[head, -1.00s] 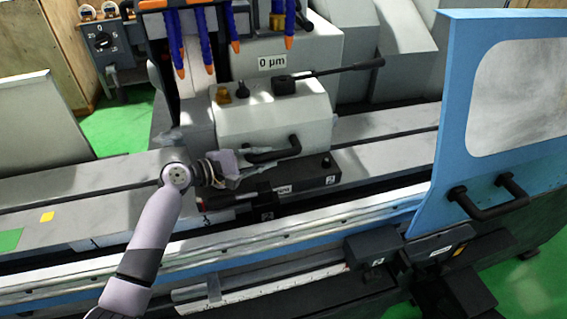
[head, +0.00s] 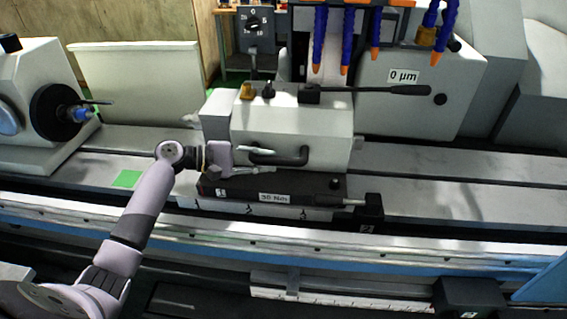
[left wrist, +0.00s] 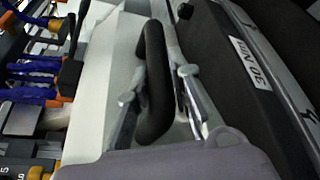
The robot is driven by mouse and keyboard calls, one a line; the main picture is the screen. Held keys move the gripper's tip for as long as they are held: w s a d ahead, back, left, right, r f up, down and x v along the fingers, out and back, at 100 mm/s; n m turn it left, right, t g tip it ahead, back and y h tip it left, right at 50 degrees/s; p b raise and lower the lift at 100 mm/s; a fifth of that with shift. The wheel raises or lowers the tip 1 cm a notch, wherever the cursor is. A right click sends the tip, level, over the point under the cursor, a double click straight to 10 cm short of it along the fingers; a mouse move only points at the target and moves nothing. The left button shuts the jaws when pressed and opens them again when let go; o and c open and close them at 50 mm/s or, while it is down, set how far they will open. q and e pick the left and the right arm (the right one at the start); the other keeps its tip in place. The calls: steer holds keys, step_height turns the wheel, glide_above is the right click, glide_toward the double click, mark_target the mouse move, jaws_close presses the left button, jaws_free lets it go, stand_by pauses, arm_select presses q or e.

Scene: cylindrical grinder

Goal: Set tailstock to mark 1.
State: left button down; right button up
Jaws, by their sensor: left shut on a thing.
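The tailstock (head: 290,125) is a light grey block on a dark base (head: 235,188) labelled 30 Nm, standing on the machine bed. Its black bar handle (head: 285,160) faces me. My left gripper (head: 245,168) is at the left part of this handle. In the left wrist view, the gripper's two fingers (left wrist: 155,88) lie on either side of the handle (left wrist: 154,60), shut on it. Numbered marks (head: 250,208) show on the bed's front face just below the base. A green patch (head: 127,179) lies on the bed left of the base. My right gripper is out of view.
The grey workhead with a black chuck (head: 62,110) stands left on the bed, with clear bed between. A black lever (head: 375,90) tops the tailstock. Blue coolant hoses (head: 347,40) hang behind.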

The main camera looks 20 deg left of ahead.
arm_select(q)
steer(key=shift+s+a+f, duration=0.15)
steer(key=shift+a+f, duration=0.05)
steer(key=shift+a, duration=0.2)
steer(key=shift+d, duration=0.1)
steer(key=c, duration=1.9)
jaws_free()
steer(key=o, duration=0.5)
steer(key=shift+w+d+r, duration=0.1)
steer(key=shift+w+d, duration=0.05)
steer(key=shift+w, duration=0.05)
steer(key=shift+c, duration=0.2)
steer(key=shift+s, duration=0.1)
steer(key=v, duration=1.2)
